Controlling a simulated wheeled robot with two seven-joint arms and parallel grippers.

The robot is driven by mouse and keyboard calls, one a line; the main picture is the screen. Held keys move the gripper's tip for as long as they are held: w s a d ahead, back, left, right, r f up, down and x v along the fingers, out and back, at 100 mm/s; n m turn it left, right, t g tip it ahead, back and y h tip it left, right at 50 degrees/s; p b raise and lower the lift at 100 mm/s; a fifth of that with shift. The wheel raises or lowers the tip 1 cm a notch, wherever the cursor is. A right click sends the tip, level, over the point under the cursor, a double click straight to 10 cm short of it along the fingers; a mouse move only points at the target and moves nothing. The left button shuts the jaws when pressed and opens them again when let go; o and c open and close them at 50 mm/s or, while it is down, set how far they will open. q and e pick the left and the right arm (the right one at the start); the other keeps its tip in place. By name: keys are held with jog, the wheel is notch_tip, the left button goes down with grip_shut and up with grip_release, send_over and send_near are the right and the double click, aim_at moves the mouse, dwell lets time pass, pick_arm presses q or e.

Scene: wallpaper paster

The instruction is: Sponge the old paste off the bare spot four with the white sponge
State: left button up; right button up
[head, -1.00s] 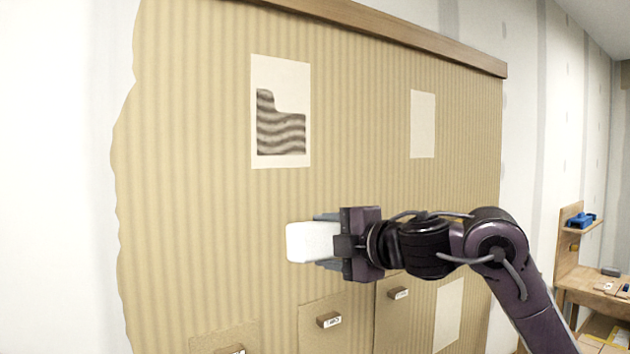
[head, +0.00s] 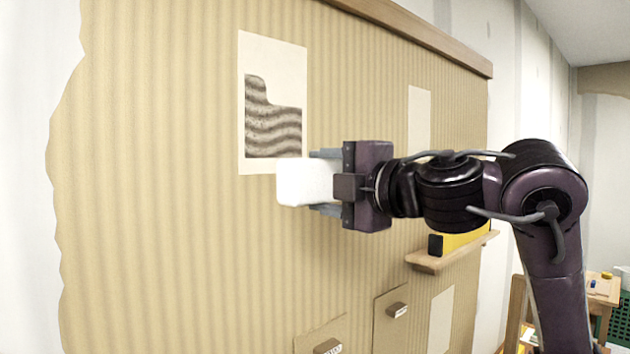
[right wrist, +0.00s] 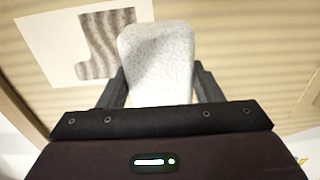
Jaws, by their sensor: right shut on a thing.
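A white sponge (head: 304,182) is held in my right gripper (head: 328,182), which is shut on it. In the right wrist view the sponge (right wrist: 158,62) sticks out between the two fingers. A pale rectangular bare patch (head: 270,52) on the striped wall bears a dark grey, wavy-streaked paste area (head: 273,130). The sponge is in front of the patch's lower right corner and hides part of it; I cannot tell whether it touches the wall. No number shows on the patch. My left gripper is not in view.
A second pale patch (head: 419,115) without dark streaks is at the right, and another (head: 441,320) is low down. A wooden shelf (head: 452,252) with a yellow thing stands out behind my arm. Small labelled blocks (head: 397,310) jut out from lower panels.

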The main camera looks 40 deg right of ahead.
aim_at(309, 178)
jog(key=shift+s+d+r, duration=0.1)
jog(key=shift+s+r, duration=0.1)
jog(key=shift+s, duration=0.45)
jog(key=shift+w, duration=0.25)
jog(key=w+p, duration=0.1)
jog(key=w, duration=0.3)
jog(key=shift+w+p, duration=0.4)
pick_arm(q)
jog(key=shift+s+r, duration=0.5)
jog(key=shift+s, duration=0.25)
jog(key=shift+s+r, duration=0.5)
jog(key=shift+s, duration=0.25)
pick_arm(e)
jog(key=shift+w+a+f, duration=0.1)
jog(key=shift+w+a, duration=0.1)
jog(key=shift+w, duration=0.65)
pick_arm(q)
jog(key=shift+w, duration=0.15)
pick_arm(e)
jog(key=shift+w, duration=0.65)
jog(key=shift+w+a, duration=0.1)
jog(key=shift+w, duration=0.5)
dwell(0.5)
jog(key=shift+s, duration=0.1)
jog(key=shift+r, duration=0.25)
